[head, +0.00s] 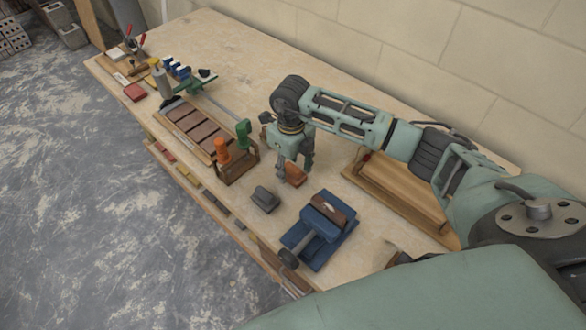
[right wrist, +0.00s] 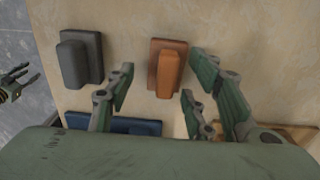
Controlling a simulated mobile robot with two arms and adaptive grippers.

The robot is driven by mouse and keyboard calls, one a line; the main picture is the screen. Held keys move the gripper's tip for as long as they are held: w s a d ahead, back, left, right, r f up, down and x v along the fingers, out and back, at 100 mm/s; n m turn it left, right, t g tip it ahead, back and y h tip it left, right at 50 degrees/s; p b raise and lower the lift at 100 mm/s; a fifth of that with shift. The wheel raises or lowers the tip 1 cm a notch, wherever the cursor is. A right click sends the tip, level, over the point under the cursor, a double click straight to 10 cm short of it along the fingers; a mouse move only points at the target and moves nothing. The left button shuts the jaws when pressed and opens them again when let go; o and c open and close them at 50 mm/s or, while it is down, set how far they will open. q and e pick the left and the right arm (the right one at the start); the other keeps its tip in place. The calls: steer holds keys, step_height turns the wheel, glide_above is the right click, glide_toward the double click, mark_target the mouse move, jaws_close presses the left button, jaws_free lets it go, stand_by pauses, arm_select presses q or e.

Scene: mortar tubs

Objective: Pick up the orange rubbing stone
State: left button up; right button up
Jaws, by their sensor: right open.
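The orange rubbing stone (head: 296,175) lies on the workbench, just beyond the blue vise, and is partly covered by my right gripper in the head view. In the right wrist view the orange rubbing stone (right wrist: 167,68) shows as a flat rectangular base with a raised block on top. My right gripper (head: 291,166) points down close to it. In the right wrist view its green fingers (right wrist: 162,84) are spread and empty, with the stone between and slightly ahead of the tips. I cannot tell whether any finger touches it. My left gripper does not show in the head view.
A similar grey stone (head: 265,199) lies to the left, with a gap between. The blue vise (head: 320,231) stands in front. A wooden tray (head: 391,197) lies to the right. A holder with orange and green handles (head: 237,168) stands left. A dark fingered shape (right wrist: 15,84) is unclear.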

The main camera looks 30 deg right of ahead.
steer(key=shift+w+d+f, duration=0.1)
steer(key=shift+w+f, duration=0.05)
steer(key=shift+f, duration=0.7)
steer(key=shift+r, duration=0.1)
steer(key=shift+c, duration=0.3)
steer(key=c, duration=1.1)
steer(key=shift+o, duration=0.2)
steer(key=shift+r+b, duration=0.35)
steer(key=shift+r, duration=0.25)
step_height(320, 180, up, 3)
steer(key=shift+d+f+b, duration=0.1)
steer(key=shift+b, duration=0.65)
steer(key=s+d+r+b, duration=0.3)
steer(key=s+d+r, duration=0.2)
steer(key=s, duration=0.5)
steer(key=shift+d+r, duration=0.3)
steer(key=shift+r, duration=0.7)
